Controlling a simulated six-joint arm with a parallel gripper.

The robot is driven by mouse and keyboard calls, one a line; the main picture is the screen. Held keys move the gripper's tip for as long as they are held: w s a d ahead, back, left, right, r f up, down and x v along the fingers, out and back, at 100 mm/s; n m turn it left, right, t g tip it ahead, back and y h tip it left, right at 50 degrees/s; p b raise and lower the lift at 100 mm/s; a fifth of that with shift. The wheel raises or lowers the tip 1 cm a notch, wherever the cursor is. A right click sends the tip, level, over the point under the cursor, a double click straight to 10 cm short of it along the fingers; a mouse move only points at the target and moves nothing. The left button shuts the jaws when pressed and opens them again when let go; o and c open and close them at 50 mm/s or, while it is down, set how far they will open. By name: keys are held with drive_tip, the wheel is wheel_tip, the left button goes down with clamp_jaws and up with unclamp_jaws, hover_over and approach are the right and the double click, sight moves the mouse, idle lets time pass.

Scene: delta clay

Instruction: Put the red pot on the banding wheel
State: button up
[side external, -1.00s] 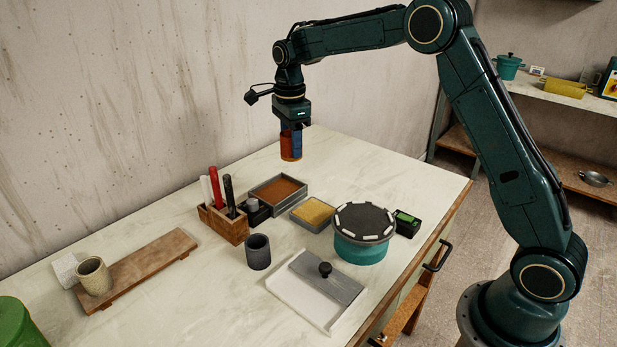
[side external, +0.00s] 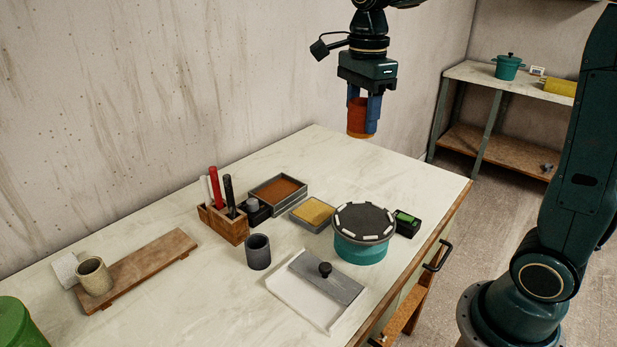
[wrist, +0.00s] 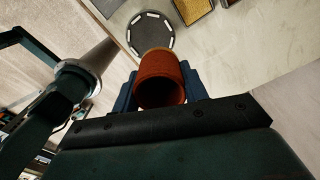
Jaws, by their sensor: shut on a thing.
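The red pot (side external: 357,116) is a reddish-brown cylinder with a paler orange base, held upright in the air. My gripper (side external: 364,112) is shut on it, with blue fingers on either side. In the wrist view the pot (wrist: 160,80) shows its open mouth between the fingers. The banding wheel (side external: 361,251) is a teal drum with a dark grey round top edged with white blocks. It stands on the table's right side, well below and apart from the pot. In the wrist view the wheel's top (wrist: 150,33) shows just beyond the pot.
Left of the wheel are a tray of yellow sponge (side external: 312,211) and a tray of reddish material (side external: 279,190). A small black box with a green top (side external: 406,222) stands close to its right. Air around the pot is clear.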

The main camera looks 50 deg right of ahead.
drive_tip(key=shift+s+a+r, duration=0.1)
drive_tip(key=shift+s+r, duration=0.1)
drive_tip(key=shift+s, duration=0.6)
drive_tip(key=shift+s+r, duration=0.2)
drive_tip(key=shift+s, duration=0.6)
wheel_tip(320, 180, down, 16)
drive_tip(key=shift+r, duration=0.1)
drive_tip(key=shift+f, duration=2.1)
drive_tip(key=shift+f, duration=0.2)
drive_tip(key=o, duration=1)
drive_tip(key=shift+r, duration=0.2)
